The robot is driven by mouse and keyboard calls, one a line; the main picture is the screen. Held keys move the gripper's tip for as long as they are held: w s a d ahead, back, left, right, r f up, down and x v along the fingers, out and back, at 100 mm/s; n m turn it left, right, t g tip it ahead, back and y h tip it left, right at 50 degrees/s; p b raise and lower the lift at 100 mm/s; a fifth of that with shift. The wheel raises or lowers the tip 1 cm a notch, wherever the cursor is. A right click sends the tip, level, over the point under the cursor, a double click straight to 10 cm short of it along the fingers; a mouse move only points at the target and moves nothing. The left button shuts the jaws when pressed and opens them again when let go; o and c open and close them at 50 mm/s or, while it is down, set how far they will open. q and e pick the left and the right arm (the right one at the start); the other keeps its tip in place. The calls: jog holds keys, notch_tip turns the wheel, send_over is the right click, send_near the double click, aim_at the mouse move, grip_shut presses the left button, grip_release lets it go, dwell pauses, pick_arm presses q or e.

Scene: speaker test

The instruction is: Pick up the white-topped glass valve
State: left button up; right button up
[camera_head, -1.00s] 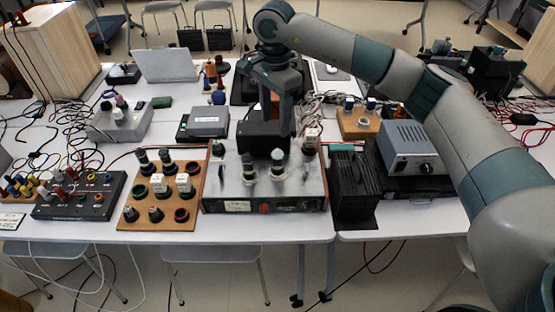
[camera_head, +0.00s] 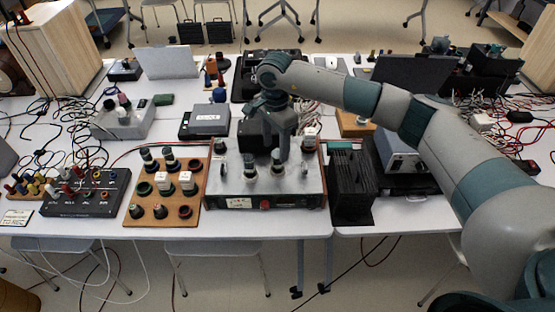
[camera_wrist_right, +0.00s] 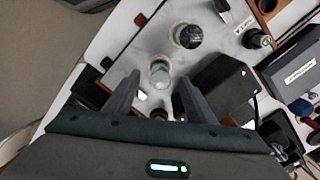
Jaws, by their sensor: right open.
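The white-topped glass valve (camera_head: 278,169) stands upright on the grey metal top of a valve tester (camera_head: 262,201). In the right wrist view the valve (camera_wrist_right: 159,71) shows its pale top beyond and between the two fingertips. My right gripper (camera_head: 284,152) is over the tester, pointing down, just above and behind the valve. In the wrist view the right gripper (camera_wrist_right: 157,86) is open with nothing held. Contact with the valve cannot be told. A second, dark-topped valve (camera_head: 249,170) stands to the left; it also shows in the wrist view (camera_wrist_right: 188,36). My left gripper is not in view.
A wooden board (camera_head: 163,197) with several sockets and valves lies left. A dark ribbed case (camera_head: 351,190) stands right. Some white tabletop (camera_head: 225,222) shows along the front edge.

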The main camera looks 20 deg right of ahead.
aim_at(277, 149)
jog(key=shift+d+f+p, duration=0.15)
jog(key=shift+f+p, duration=0.5)
jog(key=shift+p, duration=0.15)
notch_tip(277, 149, down, 3)
jog(key=shift+w+d+r+p, duration=0.1)
jog(key=shift+p, duration=0.75)
jog(key=shift+f, duration=0.55)
jog(key=c, duration=1.2)
